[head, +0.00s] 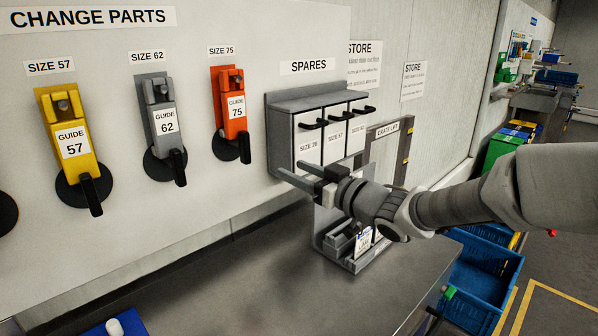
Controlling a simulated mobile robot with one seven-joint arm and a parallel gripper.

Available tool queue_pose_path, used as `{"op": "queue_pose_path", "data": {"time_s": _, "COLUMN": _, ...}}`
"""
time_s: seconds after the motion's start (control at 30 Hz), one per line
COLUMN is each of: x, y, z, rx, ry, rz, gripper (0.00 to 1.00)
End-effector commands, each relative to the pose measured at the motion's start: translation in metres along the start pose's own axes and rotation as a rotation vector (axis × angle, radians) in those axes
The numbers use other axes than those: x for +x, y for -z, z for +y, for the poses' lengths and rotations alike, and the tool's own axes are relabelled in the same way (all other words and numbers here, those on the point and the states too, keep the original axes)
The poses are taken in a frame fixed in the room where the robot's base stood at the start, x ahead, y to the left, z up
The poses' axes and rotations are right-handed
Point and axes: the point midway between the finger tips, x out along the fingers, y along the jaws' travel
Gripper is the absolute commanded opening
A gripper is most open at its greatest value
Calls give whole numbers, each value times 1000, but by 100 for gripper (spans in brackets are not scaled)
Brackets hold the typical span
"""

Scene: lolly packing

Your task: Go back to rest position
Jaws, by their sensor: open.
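My gripper (308,174) is in the middle of the head view, at the end of my arm, which reaches in from the right. Its two fingers point left and stand apart, with nothing between them. It hovers in front of the grey spares cabinet (290,97) and hides part of its lower front. A grey stand (327,216) on the bench is below the gripper, partly hidden by it.
Yellow guide 57 (72,140), grey guide 62 (163,122) and orange guide 75 (235,107) hang on the wall board. The grey bench (240,275) is mostly clear. A blue crate (483,285) stands low at right. A blue item (118,325) shows at the bottom left.

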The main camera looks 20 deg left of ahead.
Motion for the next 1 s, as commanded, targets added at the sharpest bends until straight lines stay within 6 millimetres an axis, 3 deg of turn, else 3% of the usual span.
{"op": "queue_pose_path", "data": {"time_s": 0.5, "x": -3, "y": 0, "z": 1, "rx": -1, "ry": -5, "rz": -4, "gripper": 55}}
{"op": "queue_pose_path", "data": {"time_s": 0.67, "x": -15, "y": -4, "z": 22, "rx": -17, "ry": -109, "rz": -66, "gripper": 55}}
{"op": "queue_pose_path", "data": {"time_s": 0.77, "x": -38, "y": -6, "z": 51, "rx": -25, "ry": -258, "rz": -147, "gripper": 55}}
{"op": "queue_pose_path", "data": {"time_s": 0.87, "x": -77, "y": -5, "z": 84, "rx": -13, "ry": -448, "rz": -240, "gripper": 55}}
{"op": "queue_pose_path", "data": {"time_s": 1.0, "x": -152, "y": 1, "z": 116, "rx": 58, "ry": -716, "rz": -350, "gripper": 55}}
